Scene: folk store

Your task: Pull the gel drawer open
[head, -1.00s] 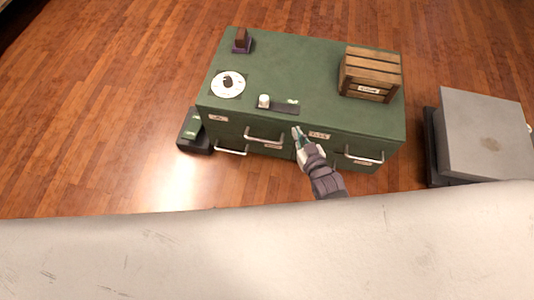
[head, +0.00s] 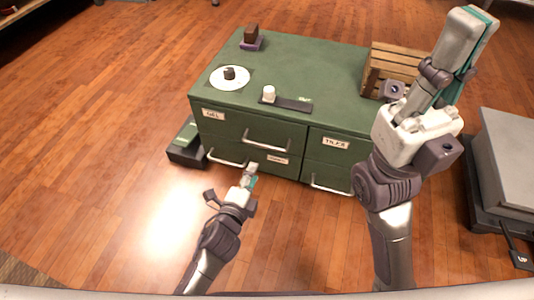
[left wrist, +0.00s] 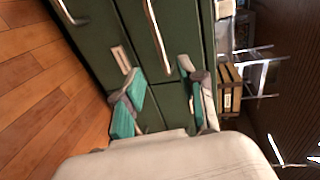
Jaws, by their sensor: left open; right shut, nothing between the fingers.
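The green cabinet (head: 285,75) stands ahead with several drawers. The gel drawer (head: 225,130) is the upper left one, marked by a GEL label (head: 213,114), and looks shut. Its bar handle (head: 268,143) is on the front. My left gripper (head: 250,176) is open and empty, in front of the cabinet's lower left part and below that handle. In the left wrist view, the open teal-padded fingers (left wrist: 162,92) face the cabinet front, with a bar handle (left wrist: 156,35) beyond them, not between them. My right gripper (head: 468,35) is shut and empty, raised at the right.
A lower left handle (head: 226,160) and a right drawer handle (head: 328,186) stick out. A white disc (head: 229,78), a small white cup (head: 268,94) and a wooden crate (head: 391,67) are on top. A grey block (head: 508,150) stands right. The left floor is mostly clear.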

